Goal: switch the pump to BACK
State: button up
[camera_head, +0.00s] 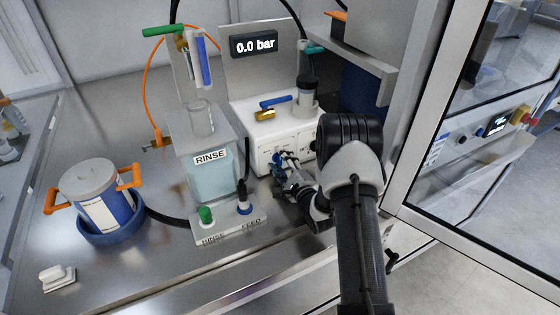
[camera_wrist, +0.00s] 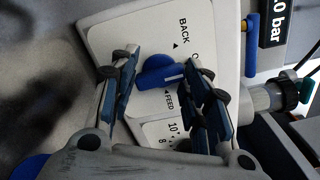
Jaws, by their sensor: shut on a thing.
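The pump is a white box (camera_head: 252,127) right of the rinse tank in the head view. Its front panel (camera_wrist: 110,38) fills the middle of the wrist view, with printed labels BACK, FEED and a partly hidden one starting with O. A blue selector knob (camera_wrist: 155,72) sits between these labels. Its white line points right in the wrist view, between BACK and FEED, towards the partly hidden label. My gripper (camera_wrist: 160,82) is shut on the knob, with a finger on each side; it also shows at the pump front in the head view (camera_head: 283,166).
A display (camera_head: 254,44) reads 0.0 bar. A blue-handled valve (camera_head: 275,102) sits on top of the pump. The RINSE tank (camera_head: 208,172) and a hose block (camera_head: 228,226) stand close left of my gripper. A glazed door frame stands right.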

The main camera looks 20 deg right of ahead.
jog(key=n+b, duration=0.2)
jog(key=n, duration=0.2)
jog(key=shift+f+n+b, duration=0.15)
jog(key=shift+n+b, duration=0.25)
jog(key=n, duration=0.2)
jog(key=shift+n, duration=0.3)
jog(key=o, duration=0.7)
jog(key=shift+n, duration=0.4)
jog(key=o, duration=0.6)
jog(key=shift+s+d, duration=0.1)
jog(key=shift+s, duration=2.95)
jog(key=shift+w+r, duration=0.1)
jog(key=shift+r, duration=0.1)
